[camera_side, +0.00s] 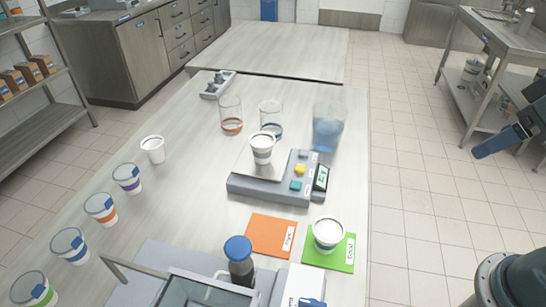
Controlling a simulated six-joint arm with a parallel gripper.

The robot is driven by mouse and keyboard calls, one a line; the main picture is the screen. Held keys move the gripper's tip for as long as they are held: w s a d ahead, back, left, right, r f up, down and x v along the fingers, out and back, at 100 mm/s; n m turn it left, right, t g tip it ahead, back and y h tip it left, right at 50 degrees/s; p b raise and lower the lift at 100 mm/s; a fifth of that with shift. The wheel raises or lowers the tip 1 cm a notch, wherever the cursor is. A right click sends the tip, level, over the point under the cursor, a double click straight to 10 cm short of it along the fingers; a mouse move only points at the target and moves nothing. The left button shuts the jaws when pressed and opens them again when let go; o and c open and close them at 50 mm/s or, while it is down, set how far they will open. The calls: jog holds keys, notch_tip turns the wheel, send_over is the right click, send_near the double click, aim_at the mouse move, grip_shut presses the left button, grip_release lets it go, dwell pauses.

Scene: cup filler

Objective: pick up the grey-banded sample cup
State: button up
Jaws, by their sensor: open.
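A white cup with a grey band (262,149) stands upright on the plate of a grey weighing scale (270,188) in the middle of the table. Another white cup (328,236) stands on the green mat (341,264) at the front right; its band looks greyish, but its colour is hard to tell. My gripper (482,151) is at the right edge, beyond the table's right side, well apart from both cups. It is open and holds nothing that I can see.
Two glasses (231,115) and a blue-filled pitcher (328,127) stand behind the scale. An orange mat (271,236) lies bare.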

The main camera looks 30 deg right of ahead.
jog(key=shift+o, duration=0.2)
jog(key=w+a+r+n, duration=0.1)
jog(key=w+a+r, duration=0.25)
jog(key=w, duration=0.65)
jog(key=n+g+y, duration=0.1)
jog(key=n+g, duration=0.2)
jog(key=n, duration=0.1)
send_over(262, 138)
jog(key=s+d, duration=0.1)
jog(key=s, duration=0.2)
jog(key=s+d+x, duration=0.1)
jog(key=s+x, duration=0.1)
jog(key=x, duration=0.6)
jog(key=shift+s+f, duration=0.1)
jog(key=shift+f, duration=0.05)
jog(key=shift+f, duration=0.1)
jog(key=shift+m, duration=0.3)
jog(key=shift+x, duration=4.2)
